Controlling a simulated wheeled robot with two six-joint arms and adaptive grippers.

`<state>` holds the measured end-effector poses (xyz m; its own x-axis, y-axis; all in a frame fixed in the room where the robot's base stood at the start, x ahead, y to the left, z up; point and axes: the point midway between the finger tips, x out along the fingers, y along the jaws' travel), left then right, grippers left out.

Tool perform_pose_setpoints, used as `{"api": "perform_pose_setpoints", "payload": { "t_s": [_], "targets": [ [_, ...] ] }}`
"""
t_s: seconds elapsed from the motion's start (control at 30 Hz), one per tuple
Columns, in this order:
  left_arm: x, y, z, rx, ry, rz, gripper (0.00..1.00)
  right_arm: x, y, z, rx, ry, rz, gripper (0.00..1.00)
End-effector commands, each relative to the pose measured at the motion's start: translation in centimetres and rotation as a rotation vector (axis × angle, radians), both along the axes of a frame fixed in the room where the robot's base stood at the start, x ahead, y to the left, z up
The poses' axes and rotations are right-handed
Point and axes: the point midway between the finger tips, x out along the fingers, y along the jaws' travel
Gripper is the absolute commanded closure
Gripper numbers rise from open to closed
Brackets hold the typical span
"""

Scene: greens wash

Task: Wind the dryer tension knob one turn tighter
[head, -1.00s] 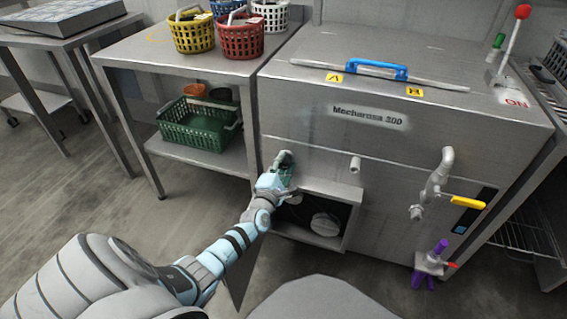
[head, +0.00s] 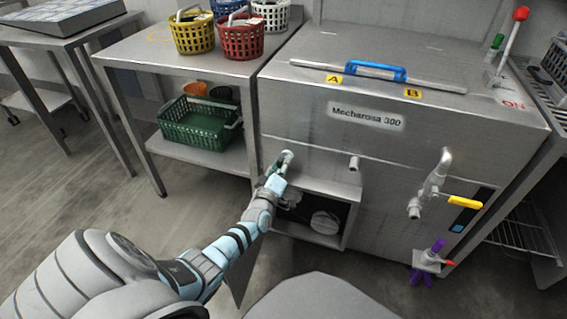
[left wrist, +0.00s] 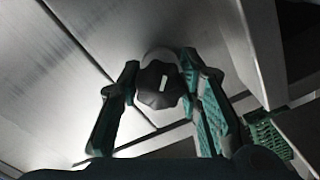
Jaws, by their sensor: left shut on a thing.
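A black lobed knob (left wrist: 158,85) with a white mark sits on a pale round stem in the left wrist view. My left gripper (left wrist: 161,88) is shut on it, one green-padded finger on each side. The white mark points nearly upright, tilted slightly, in that view. In the head view my left gripper (head: 279,165) is at the left of the steel machine's front (head: 325,160), just above an open bay. There the knob is mostly hidden by my fingers. My right gripper is not in view.
The open bay (head: 352,215) below my gripper holds a round pale part. A short stub (head: 354,163), a pipe with a yellow lever (head: 465,202) and a purple valve (head: 438,245) lie to the right. A steel table (head: 135,50) with baskets stands at left, a green basket (head: 200,124) beneath.

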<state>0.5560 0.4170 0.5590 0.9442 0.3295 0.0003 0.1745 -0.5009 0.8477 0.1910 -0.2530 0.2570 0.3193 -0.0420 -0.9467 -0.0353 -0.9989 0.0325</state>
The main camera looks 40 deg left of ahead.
Motion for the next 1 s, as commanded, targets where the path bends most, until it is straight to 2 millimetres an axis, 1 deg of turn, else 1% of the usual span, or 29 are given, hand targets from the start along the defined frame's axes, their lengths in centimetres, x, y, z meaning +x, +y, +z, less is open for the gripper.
{"api": "perform_pose_setpoints", "payload": {
  "t_s": [0.2,0.4,0.7,0.97,1.0],
  "targets": [
    [-0.09,-0.01,-0.21,0.134,0.053,-0.001,0.96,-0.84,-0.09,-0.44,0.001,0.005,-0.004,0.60],
    [-0.11,0.01,-0.24,0.211,0.079,0.000,0.96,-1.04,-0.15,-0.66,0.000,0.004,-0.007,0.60],
    [-0.13,0.02,-0.30,0.250,0.092,0.000,0.96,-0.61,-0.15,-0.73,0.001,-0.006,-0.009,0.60],
    [-0.14,0.01,-0.32,0.248,0.093,-0.001,0.96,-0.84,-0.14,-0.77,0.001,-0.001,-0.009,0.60],
    [-0.14,0.01,-0.32,0.248,0.093,-0.001,0.66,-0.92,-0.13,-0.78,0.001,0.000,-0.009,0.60]
  ]
}}
